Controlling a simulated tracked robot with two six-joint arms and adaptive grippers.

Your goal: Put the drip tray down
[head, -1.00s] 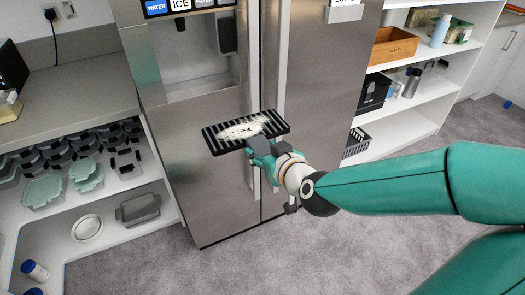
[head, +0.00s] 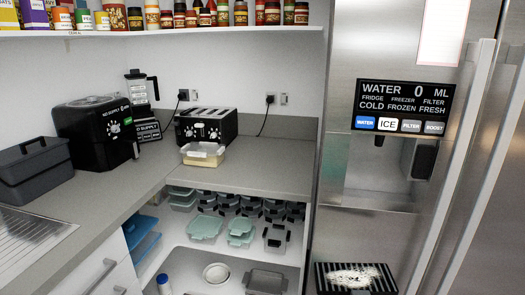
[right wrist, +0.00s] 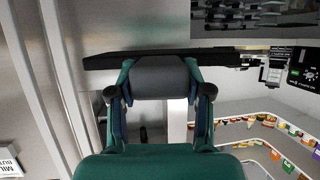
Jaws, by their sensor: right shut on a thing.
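The black slatted drip tray (head: 357,281) is at the bottom edge of the head view, in front of the fridge (head: 338,95) and below its dispenser recess (head: 370,185). A speckled white patch covers the middle of its top. In the right wrist view the tray (right wrist: 225,53) shows edge-on as a dark bar. My right gripper (right wrist: 160,72) is shut on the tray's edge and holds it up. In the head view this gripper is almost wholly cut off by the lower edge. My left gripper is in neither view.
The grey counter (head: 265,165) left of the fridge has bare room between the toaster (head: 206,127) and the fridge. A pale yellow tub (head: 203,154) sits before the toaster. A black appliance (head: 95,130) stands farther left. Long fridge handles (head: 455,170) stick out at right.

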